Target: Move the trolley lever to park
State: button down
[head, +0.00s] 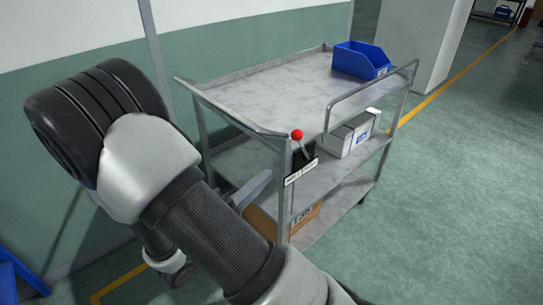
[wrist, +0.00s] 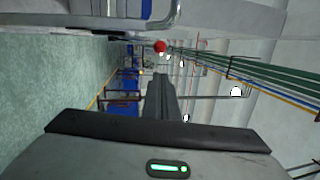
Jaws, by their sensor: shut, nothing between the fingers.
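The trolley (head: 262,67) is a grey metal cart with three shelves, beside the wall in the head view. Its lever has a red ball knob (head: 297,135) on a short stem, at the near corner above a small label plate (head: 300,172). The stem leans up to the left; the label is too small to read. In the wrist view, turned sideways, the red knob (wrist: 160,46) shows just beyond my fingertips. My gripper (wrist: 160,80) is shut and empty, with a gap in the picture between it and the knob. My arm hides part of the trolley's lower left.
A blue bin (head: 360,62) stands on the top shelf. White boxes (head: 350,133) lie on the middle shelf and a cardboard box (head: 300,218) on the bottom one. A raised handle rail (head: 372,88) borders the right end. The green floor at right is clear.

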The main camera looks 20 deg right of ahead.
aim_at(293, 138)
jog(key=shift+w+a+f+n+t, duration=0.2)
jog(key=shift+a+f+n+t, duration=0.1)
jog(key=shift+a+n+t, duration=0.2)
jog(key=shift+w+a+f+n+t, duration=0.15)
jog(key=shift+a+f+n+t, duration=0.2)
jog(key=shift+n, duration=0.25)
jog(key=b+x, duration=0.2)
jog(key=x, duration=1.2)
jog(key=shift+f, duration=0.15)
